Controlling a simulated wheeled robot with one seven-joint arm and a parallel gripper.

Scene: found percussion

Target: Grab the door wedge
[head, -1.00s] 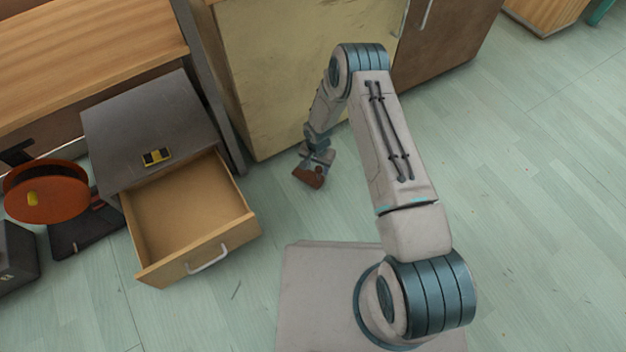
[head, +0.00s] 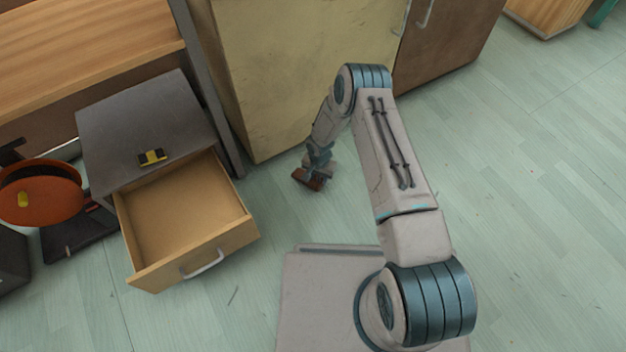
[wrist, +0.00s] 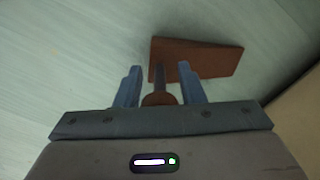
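The door wedge (head: 309,183) is a reddish-brown block on the floor, in front of the pale yellow cabinet. In the wrist view the wedge (wrist: 205,58) lies just beyond and to the right of the fingertips, with a dark stem and a round brown end running back between the fingers. My gripper (wrist: 160,75) is open, with one finger on each side of the stem and visible gaps on both sides. In the head view my gripper (head: 318,168) is low over the wedge and hides part of it.
A grey drawer unit (head: 150,115) with an open wooden drawer (head: 190,215) stands at left, a yellow-and-black object (head: 152,157) on top. The yellow cabinet (head: 290,80) rises close behind the wedge. Floor at right is clear.

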